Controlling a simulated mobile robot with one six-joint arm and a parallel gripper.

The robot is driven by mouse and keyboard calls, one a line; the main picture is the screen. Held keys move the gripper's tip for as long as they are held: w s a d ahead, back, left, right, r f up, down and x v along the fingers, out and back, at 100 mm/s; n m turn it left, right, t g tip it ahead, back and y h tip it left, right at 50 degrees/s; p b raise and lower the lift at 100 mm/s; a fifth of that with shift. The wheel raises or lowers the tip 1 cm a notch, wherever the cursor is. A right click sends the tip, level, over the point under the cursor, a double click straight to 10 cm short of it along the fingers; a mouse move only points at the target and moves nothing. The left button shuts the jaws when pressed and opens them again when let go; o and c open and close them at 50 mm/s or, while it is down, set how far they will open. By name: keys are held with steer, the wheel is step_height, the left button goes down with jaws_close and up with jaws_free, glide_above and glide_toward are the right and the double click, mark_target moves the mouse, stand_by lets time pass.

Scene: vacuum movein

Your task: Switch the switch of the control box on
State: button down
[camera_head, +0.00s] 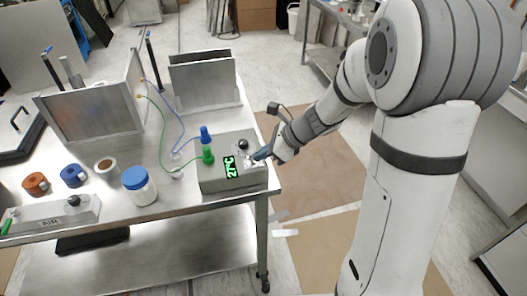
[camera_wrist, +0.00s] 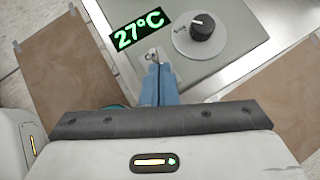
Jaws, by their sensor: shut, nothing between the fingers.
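The control box (camera_head: 218,176) is a grey metal box at the right front corner of the steel table. Its lit green display (camera_head: 230,167) reads 27°C; the display also shows in the wrist view (camera_wrist: 138,30). A black knob on a pale dial (camera_wrist: 203,28) sits beside the display. A small metal toggle switch (camera_wrist: 152,56) stands below the display in the wrist view. My gripper (camera_head: 257,156) is over the right part of the box top. In the wrist view its blue fingers (camera_wrist: 157,72) are shut and empty, with their tips at the switch. I cannot tell whether they touch it.
Green (camera_head: 208,154) and blue (camera_head: 206,135) connectors with cables stand at the box's back left. A white jar with a blue lid (camera_head: 139,185), tape rolls and a unit marked AIR (camera_head: 52,215) are further left. Metal chambers (camera_head: 95,100) stand behind. Floor is free right of the table.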

steer(key=shift+d+r+p, duration=0.25)
steer(key=shift+r+p, duration=0.45)
steer(key=shift+r, duration=0.2)
steer(key=shift+s, duration=0.1)
steer(key=shift+r+p, duration=0.3)
steer(key=s+d+r+p, duration=0.2)
steer(key=d+r+p, duration=0.2)
steer(key=r+p, duration=0.3)
steer(key=shift+s+d+r, duration=0.15)
steer(key=shift+r, duration=0.35)
